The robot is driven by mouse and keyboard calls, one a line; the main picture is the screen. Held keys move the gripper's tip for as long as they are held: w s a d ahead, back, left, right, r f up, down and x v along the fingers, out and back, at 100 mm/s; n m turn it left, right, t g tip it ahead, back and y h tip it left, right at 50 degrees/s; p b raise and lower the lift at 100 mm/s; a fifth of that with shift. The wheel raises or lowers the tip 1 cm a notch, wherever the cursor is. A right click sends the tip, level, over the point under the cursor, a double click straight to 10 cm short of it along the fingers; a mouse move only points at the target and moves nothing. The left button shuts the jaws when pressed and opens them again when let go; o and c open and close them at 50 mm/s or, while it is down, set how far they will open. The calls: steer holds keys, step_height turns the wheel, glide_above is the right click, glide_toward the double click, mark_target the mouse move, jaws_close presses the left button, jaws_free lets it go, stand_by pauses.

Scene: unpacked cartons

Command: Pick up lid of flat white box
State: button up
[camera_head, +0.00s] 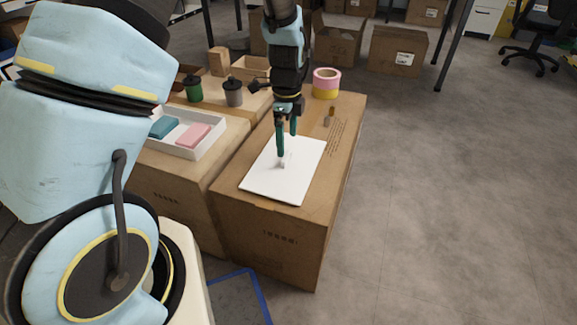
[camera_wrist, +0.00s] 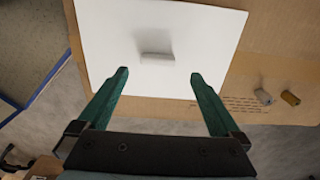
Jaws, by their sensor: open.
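The flat white lid (camera_head: 290,180) lies on top of a brown carton, with a small pale raised handle (camera_head: 283,163) near its middle. In the wrist view the lid (camera_wrist: 110,45) fills the upper middle and its handle (camera_wrist: 158,58) shows as a short bar. An open white box (camera_head: 207,146) holding a teal block and a pink block stands on the left carton. My gripper (camera_head: 287,145) is over the lid with its fingers pointing down. In the wrist view my gripper (camera_wrist: 158,78) is open and empty, its fingertips spread to either side of the handle and nearer the camera.
Pink and yellow tape rolls (camera_head: 326,83) stand at the far end of the right carton (camera_head: 262,230). A green canister (camera_head: 194,88) and a grey canister (camera_head: 233,92) stand behind the white box. Open floor lies right.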

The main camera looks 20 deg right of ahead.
mark_target(286, 155)
step_height(286, 155, down, 5)
steer(key=shift+a+f+b, duration=0.1)
steer(key=shift+a+b, duration=0.05)
steer(key=shift+b, duration=0.35)
steer(key=shift+c, duration=0.2)
steer(key=c, duration=1.4)
step_height(286, 155, up, 10)
steer(key=shift+r+p, duration=0.15)
steer(key=shift+p, duration=0.8)
steer(key=shift+c, duration=0.2)
